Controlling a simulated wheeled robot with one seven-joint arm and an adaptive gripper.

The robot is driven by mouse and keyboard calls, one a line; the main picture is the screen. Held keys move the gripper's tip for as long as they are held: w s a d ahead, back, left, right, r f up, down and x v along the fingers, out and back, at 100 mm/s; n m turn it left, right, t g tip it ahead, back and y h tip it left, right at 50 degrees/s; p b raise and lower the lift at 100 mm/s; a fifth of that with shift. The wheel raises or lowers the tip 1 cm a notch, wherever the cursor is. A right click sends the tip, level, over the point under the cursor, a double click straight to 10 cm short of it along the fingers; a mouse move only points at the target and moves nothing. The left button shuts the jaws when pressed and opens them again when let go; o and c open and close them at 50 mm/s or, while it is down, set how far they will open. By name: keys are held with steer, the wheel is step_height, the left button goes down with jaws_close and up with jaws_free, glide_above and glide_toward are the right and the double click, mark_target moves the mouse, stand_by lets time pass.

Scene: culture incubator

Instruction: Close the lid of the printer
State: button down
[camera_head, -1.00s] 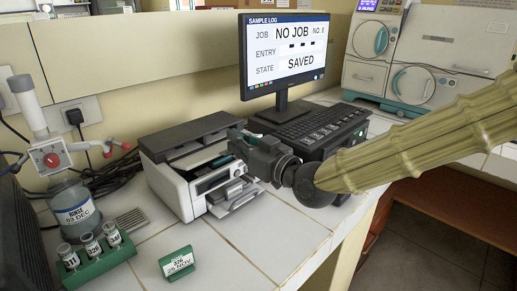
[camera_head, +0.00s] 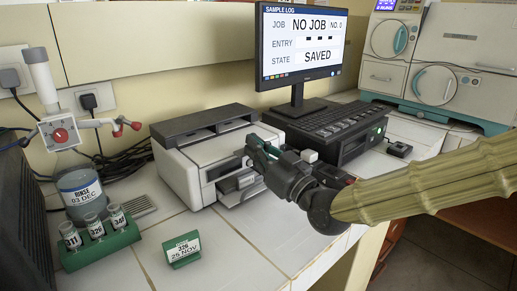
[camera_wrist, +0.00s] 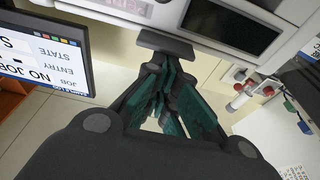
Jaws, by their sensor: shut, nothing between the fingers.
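The printer (camera_head: 180,178) is a white box with a dark grey top section along its back, on the tiled bench in the head view. A pale panel (camera_head: 212,149) lies in front of the dark section; I cannot tell whether this is the lid or whether it is fully down. A grey tray juts from the printer's front. My gripper (camera_head: 262,150) is shut and empty at the printer's right front edge, above the tray; contact is unclear. In the wrist view its teal-padded fingers (camera_wrist: 165,95) are together.
The monitor (camera_head: 305,45) and keyboard unit (camera_head: 335,125) stand right of the printer.

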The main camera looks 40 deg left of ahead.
steer(key=shift+f, duration=0.25)
step_height(320, 180, up, 4)
steer(key=p, duration=0.3)
steer(key=v, duration=1)
steer(key=shift+f+b, duration=0.35)
steer(key=shift+b, duration=0.05)
